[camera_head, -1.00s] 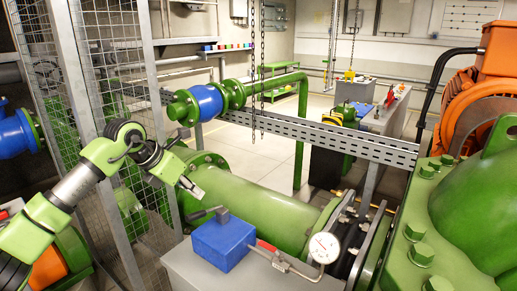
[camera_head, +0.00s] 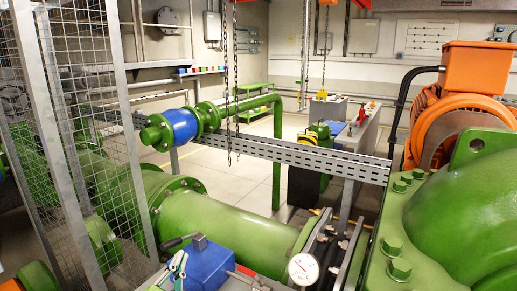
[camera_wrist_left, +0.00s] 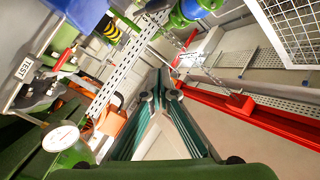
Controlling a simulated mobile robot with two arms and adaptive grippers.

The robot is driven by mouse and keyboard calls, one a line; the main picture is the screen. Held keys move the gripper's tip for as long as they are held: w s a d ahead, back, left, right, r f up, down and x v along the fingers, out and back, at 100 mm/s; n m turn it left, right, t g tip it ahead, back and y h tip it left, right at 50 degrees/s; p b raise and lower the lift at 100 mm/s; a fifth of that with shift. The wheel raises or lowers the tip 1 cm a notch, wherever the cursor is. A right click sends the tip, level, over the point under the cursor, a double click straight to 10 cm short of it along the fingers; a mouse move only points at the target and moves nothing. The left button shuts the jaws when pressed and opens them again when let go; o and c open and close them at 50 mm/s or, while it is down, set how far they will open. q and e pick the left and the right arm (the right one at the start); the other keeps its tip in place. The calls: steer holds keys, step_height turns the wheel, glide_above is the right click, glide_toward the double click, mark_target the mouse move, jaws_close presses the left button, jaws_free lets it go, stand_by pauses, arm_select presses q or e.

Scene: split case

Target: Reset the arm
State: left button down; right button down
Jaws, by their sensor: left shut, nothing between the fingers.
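My left gripper (camera_head: 178,263) shows at the bottom of the head view, in front of the blue block (camera_head: 207,264). Only its fingers and a small part behind them show; the rest of the left arm is mostly below the picture edge. In the left wrist view the two dark green fingers (camera_wrist_left: 166,84) run up to the middle and meet at their tips. The left gripper is shut and empty. I cannot tell whether it touches the blue block. My right gripper is in neither view.
A pressure gauge (camera_head: 303,269) stands right of the blue block; it also shows in the left wrist view (camera_wrist_left: 62,137). A large green pipe (camera_head: 225,228) lies behind. A wire mesh fence (camera_head: 88,130) is at left, a green pump housing (camera_head: 450,220) at right. Open floor (camera_head: 235,178) lies beyond.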

arm_select(q)
steer(key=s+a+f+n+g+y, duration=0.1)
steer(key=s+a+f+n+g, duration=0.2)
steer(key=s+f, duration=0.4)
steer(key=s+a+f+n+g+y, duration=0.15)
steer(key=s+f+g, duration=0.3)
steer(key=f, duration=0.45)
steer(key=s+d+f+n+g+h, duration=0.1)
steer(key=s+f+g, duration=0.3)
steer(key=s, duration=0.6)
steer(key=s+d+f+n+g+h, duration=0.2)
steer(key=s+f+g, duration=0.15)
steer(key=s, duration=0.75)
step_height(320, 180, down, 29)
steer(key=s, duration=0.2)
steer(key=s+a+f+g, duration=0.2)
steer(key=s+a+f, duration=0.1)
steer(key=s+f, duration=1.1)
steer(key=shift+s+a+f+m, duration=0.15)
steer(key=shift+s+m, duration=0.2)
steer(key=shift+s, duration=0.6)
